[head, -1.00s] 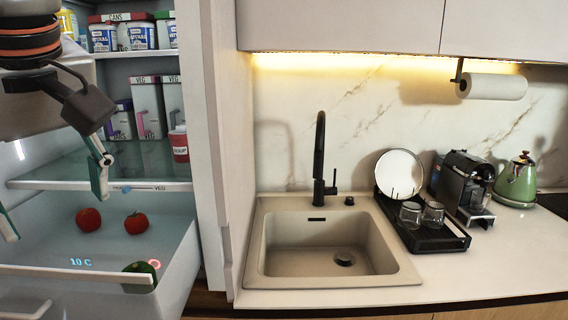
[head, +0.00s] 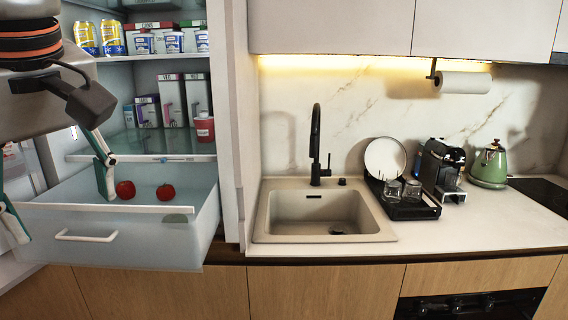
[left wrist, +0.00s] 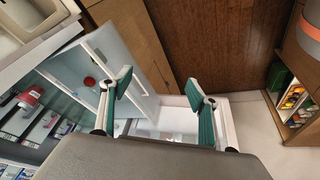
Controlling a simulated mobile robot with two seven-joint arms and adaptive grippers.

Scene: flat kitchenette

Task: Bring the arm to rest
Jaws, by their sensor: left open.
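My left gripper (head: 66,218) is at the left of the head view, in front of the fridge. Its two green-padded fingers are spread wide with nothing between them. In the left wrist view the same gripper (left wrist: 158,80) is open and empty, with a pulled-out fridge drawer beyond it. One finger overlaps the drawer (head: 140,232) in the head view; I cannot tell whether they touch. My right gripper is in neither view.
Fridge shelves above carry cans (head: 112,38) and boxes (head: 197,98). The counter with sink (head: 325,215) and dish rack (head: 410,208) is to the right.

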